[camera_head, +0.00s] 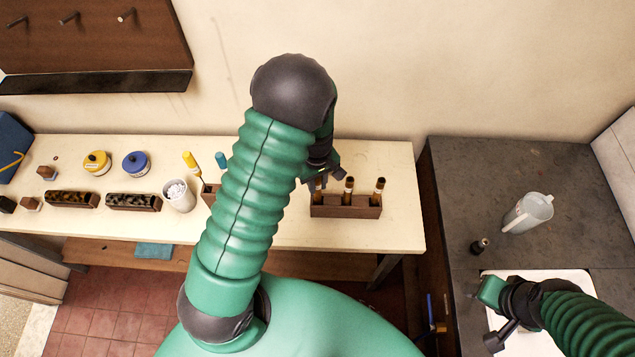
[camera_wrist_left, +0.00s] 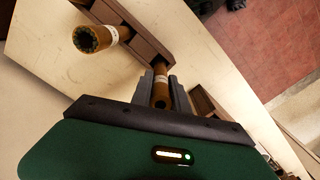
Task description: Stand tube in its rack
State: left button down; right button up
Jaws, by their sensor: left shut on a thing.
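A brown wooden rack (camera_head: 346,210) stands near the right end of the cream bench. Two brown tubes with pale bands, a middle one (camera_head: 349,188) and a right one (camera_head: 380,188), stand upright in it. My left gripper (camera_head: 319,180) is over the rack's left end, shut on another brown tube (camera_wrist_left: 161,92). In the left wrist view its fingers (camera_wrist_left: 160,86) are on both sides of this tube, by the rack (camera_wrist_left: 140,35); a standing tube (camera_wrist_left: 92,38) is close by. Whether the held tube's foot is seated is hidden. My right gripper (camera_head: 492,305) is low over the sink area; its jaws are unclear.
A dark counter at right holds a clear jug (camera_head: 528,213) and a small dark bottle (camera_head: 479,246).

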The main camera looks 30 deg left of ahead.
pick_arm(q)
jog(key=shift+f, duration=0.25)
jog(key=c, duration=1.2)
grip_release()
jog(key=shift+r, duration=0.1)
notch_tip(320, 180, up, 16)
jog(key=shift+r+b, duration=0.25)
jog(key=shift+b, duration=0.8)
jog(key=shift+f, duration=0.1)
jog(key=s+d+f+m+t+b, duration=0.1)
jog(key=s+d+f+m+b, duration=0.1)
jog(key=s+f+m+b, duration=0.1)
jog(key=s+d+f+m+b, duration=0.2)
jog(key=s+d+f+m, duration=0.1)
jog(key=f+m, duration=0.2)
jog(key=s+d+f+m+t+b, duration=0.1)
jog(key=s+d+f+m+b, duration=0.2)
jog(key=f, duration=0.3)
jog(key=shift+s+m+t+b, duration=0.2)
jog(key=shift+m+t+b, duration=0.15)
jog(key=shift+m, duration=0.35)
